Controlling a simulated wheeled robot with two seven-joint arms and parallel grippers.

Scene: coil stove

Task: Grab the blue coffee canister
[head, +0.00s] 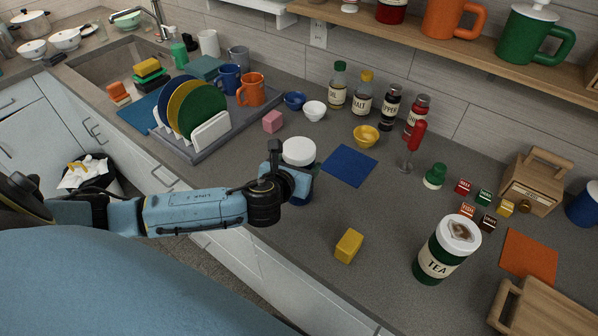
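A canister with a white lid (298,151) and a dark blue body (302,186) stands on the grey counter near its front edge. Its label is not visible, so I cannot read whether it says coffee. My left gripper (284,168) is at the canister's near left side, overlapping its body in the head view. The hand hides much of the canister, and I cannot tell whether the fingers are closed on it. My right gripper is not in view.
A dish rack (205,140) with plates and mugs is at the left. A blue mat (349,166) lies right of the canister. A yellow block (349,245) and green tea canister (445,252) stand nearer right. Bottles line the wall. Counter between the block and tea canister is clear.

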